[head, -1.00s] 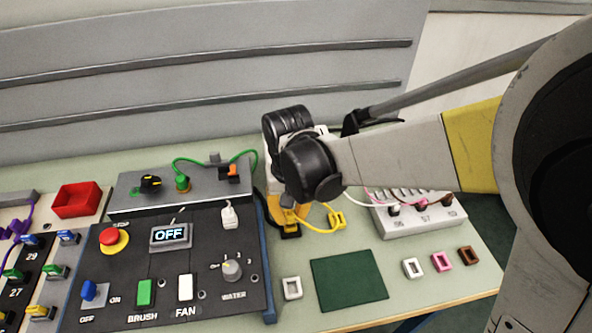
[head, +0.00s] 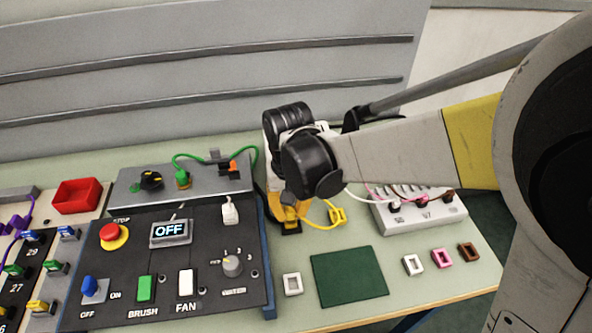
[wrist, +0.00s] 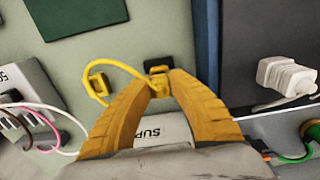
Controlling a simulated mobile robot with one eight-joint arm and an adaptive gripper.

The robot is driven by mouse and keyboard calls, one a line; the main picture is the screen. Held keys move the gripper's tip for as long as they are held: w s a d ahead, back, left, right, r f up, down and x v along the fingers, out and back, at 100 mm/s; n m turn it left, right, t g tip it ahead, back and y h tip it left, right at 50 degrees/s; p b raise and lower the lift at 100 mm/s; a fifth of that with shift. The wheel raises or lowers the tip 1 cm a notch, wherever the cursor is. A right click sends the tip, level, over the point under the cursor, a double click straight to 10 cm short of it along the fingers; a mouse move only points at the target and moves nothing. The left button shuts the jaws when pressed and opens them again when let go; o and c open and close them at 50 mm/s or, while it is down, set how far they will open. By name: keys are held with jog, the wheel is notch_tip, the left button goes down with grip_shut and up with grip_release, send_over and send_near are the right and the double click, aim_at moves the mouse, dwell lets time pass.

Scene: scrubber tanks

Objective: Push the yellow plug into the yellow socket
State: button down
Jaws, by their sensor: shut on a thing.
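My gripper (wrist: 160,82) has yellow fingers that are closed around a small yellow plug (wrist: 158,76).
The control panel (head: 130,265) stands close on the left with a blue side edge. A grey box (head: 425,212) with wired plugs is on the right. A dark green mat (head: 349,276) and small white, pink and brown frames lie in front.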

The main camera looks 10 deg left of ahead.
jog(key=shift+f+b, duration=0.6)
jog(key=shift+f, duration=0.25)
jog(key=c, duration=0.7)
grip_release()
jog(key=shift+r, duration=0.1)
notch_tip(320, 180, up, 8)
jog(key=p, duration=0.6)
jog(key=shift+r+p, duration=0.2)
jog(key=shift+p, duration=0.15)
